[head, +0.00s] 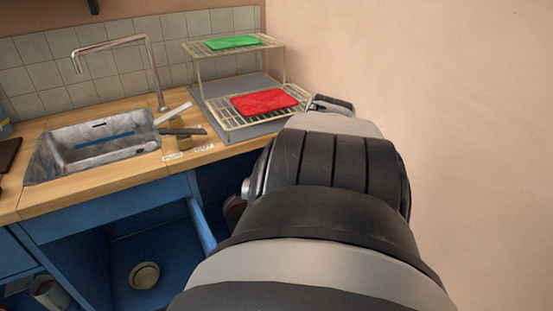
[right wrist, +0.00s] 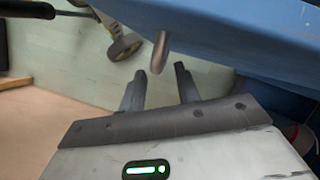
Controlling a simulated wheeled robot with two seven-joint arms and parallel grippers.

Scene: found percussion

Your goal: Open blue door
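The blue door shows in the right wrist view as a broad blue panel (right wrist: 225,35) across the upper right. A metal handle (right wrist: 160,52) sticks out from its edge. My right gripper (right wrist: 160,85) is open, with its fingertips just short of the handle and the handle in line with the gap between them. They look apart from it. In the head view a narrow blue panel (head: 201,226) stands at the open cabinet under the counter; I cannot tell if it is the same door. My right arm hides the gripper there. My left gripper is not in view.
A wooden counter (head: 100,200) holds a metal sink (head: 40,165) with a tap (head: 155,75). A wire rack (head: 232,121) with a red item (head: 264,101) and a green item (head: 233,42) stands behind. A round item (head: 144,275) sits in the open cabinet. A wall closes the right.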

